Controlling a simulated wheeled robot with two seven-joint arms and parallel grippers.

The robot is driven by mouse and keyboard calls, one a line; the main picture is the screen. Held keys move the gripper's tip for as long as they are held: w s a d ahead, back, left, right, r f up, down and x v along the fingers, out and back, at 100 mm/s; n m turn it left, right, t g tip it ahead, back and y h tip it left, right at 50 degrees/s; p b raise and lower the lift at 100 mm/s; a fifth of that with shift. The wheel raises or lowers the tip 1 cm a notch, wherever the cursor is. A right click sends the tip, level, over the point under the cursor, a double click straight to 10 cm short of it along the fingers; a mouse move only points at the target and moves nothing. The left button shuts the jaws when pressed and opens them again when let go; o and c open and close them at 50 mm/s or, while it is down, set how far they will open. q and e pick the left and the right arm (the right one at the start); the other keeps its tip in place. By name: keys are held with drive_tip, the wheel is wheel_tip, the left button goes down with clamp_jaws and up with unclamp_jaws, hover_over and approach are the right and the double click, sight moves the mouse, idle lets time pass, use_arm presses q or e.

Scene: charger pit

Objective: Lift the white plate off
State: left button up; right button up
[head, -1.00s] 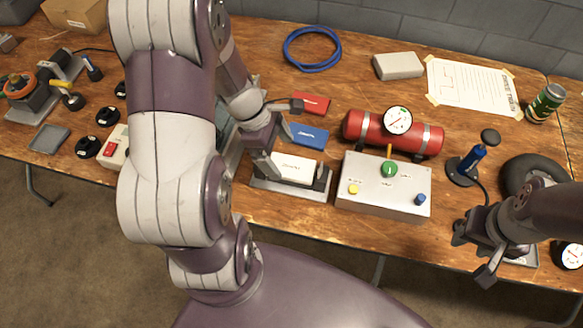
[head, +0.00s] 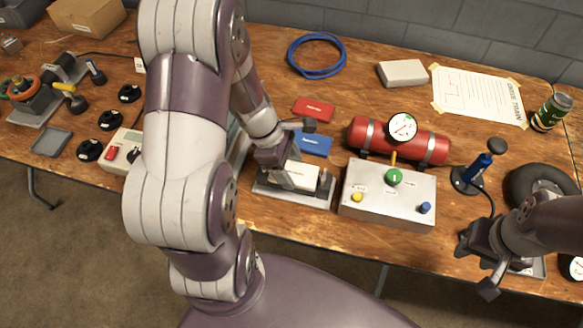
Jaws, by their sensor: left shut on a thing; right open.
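The white plate (head: 307,175) is a small labelled white block at the grey and dark holder (head: 290,197) near the table's front edge. My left gripper (head: 298,160) reaches over its back left part and is shut on it. The fingers and wrist hide part of the plate, and I cannot tell whether it is clear of the holder. My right gripper (head: 475,270) is open and empty at the table's front right, away from the plate.
A silver control box (head: 385,195) stands just right of the holder, with a red cylinder and gauge (head: 400,140) behind it. Blue (head: 313,144) and red (head: 314,109) blocks lie behind the plate. A blue pump (head: 475,170) and a wheel (head: 540,184) are at the right.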

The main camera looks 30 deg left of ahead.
sight(291, 171)
use_arm(q)
wheel_tip(291, 171, up, 4)
drive_tip(key=shift+w+d+r+p, duration=0.15)
drive_tip(key=shift+r+p, duration=0.1)
drive_tip(key=shift+p, duration=0.55)
drive_tip(key=w+d+r+p, duration=0.2)
drive_tip(key=d+r, duration=0.4)
drive_tip(key=d, duration=0.5)
drive_tip(key=shift+w, duration=0.2)
drive_tip(key=shift+r, duration=0.1)
